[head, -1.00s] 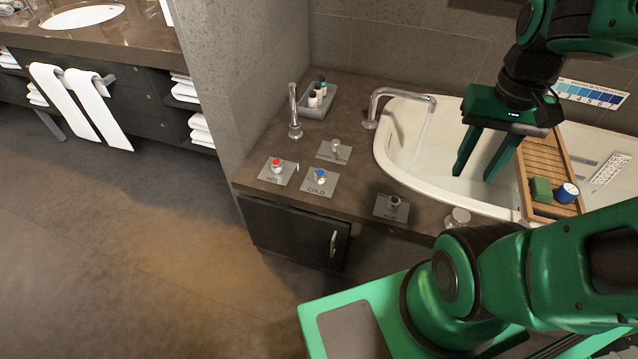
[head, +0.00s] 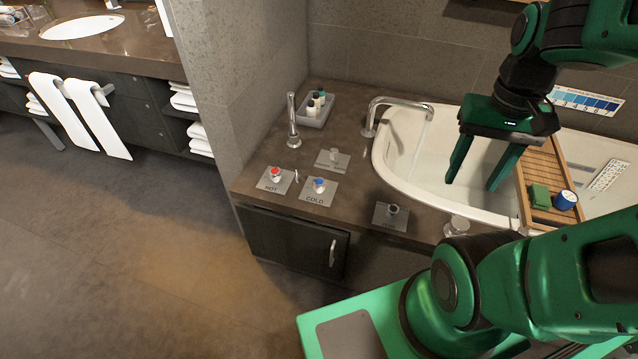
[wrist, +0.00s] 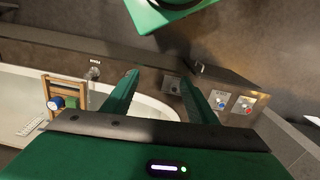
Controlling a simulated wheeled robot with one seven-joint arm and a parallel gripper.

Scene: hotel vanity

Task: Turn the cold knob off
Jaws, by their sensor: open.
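The cold knob (head: 319,185) has a blue top and sits on a square plate marked COLD on the brown tub deck. It also shows in the wrist view (wrist: 220,103), just beyond the right finger. The hot knob (head: 276,174), with a red top, is to its left. Water runs from the tub spout (head: 402,103). My gripper (head: 467,184) is open and empty over the bathtub, to the right of the cold knob and apart from it. In the wrist view my gripper (wrist: 165,85) shows its two fingers spread wide.
A third knob (head: 392,211) on a plate stands at the deck's front right. A tall chrome fixture (head: 293,120) and a tray of bottles (head: 318,108) stand behind the knobs. A wooden bath caddy (head: 545,165) crosses the bathtub (head: 390,168). The floor at left is clear.

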